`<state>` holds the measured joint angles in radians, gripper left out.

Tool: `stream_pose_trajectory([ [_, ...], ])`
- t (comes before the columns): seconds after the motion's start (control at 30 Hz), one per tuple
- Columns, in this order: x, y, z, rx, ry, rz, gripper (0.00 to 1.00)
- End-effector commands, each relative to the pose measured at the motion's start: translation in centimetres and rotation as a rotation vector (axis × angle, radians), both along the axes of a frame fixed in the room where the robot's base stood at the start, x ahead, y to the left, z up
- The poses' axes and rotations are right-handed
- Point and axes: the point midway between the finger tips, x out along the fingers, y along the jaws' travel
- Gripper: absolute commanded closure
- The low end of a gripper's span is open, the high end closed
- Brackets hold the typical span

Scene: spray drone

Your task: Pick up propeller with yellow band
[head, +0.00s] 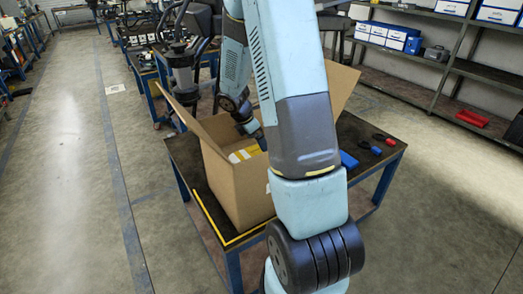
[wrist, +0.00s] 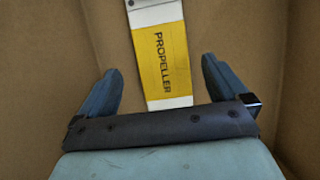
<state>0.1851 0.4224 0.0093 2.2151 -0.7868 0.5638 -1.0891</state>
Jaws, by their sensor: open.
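The propeller with the yellow band (wrist: 160,55) lies inside the cardboard box (head: 232,190). In the wrist view it is a white, flat strip with a wide yellow band printed "PROPELLER", and its upper end has a dark spot. In the head view a bit of its yellow and white surface (head: 241,155) shows inside the box. My gripper (wrist: 160,85) is open, its two fingers on either side of the lower part of the band with gaps to both. I cannot tell how far above the propeller the fingers are. My arm hides much of the box in the head view.
The open box stands on a dark-topped table (head: 185,160) with blue legs. Its walls surround my gripper closely. Blue and red small items (head: 376,150) lie on the table at right. Shelves (head: 465,75) stand at the back right.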

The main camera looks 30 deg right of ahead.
Motion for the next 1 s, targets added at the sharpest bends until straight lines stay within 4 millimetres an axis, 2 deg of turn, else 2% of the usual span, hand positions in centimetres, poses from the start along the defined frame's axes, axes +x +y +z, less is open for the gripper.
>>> stream_pose_trajectory([
  [0.1,-0.3,-0.7,-1.7,0.001,0.004,0.001,0.00],
  [0.23,-0.2,-1.2,-2.8,0.000,0.002,0.000,0.00],
  [0.57,-0.2,-1.4,-3.2,0.000,0.000,-0.001,0.00],
  [1.0,-0.2,-1.5,-3.2,0.000,0.001,-0.001,0.42],
])
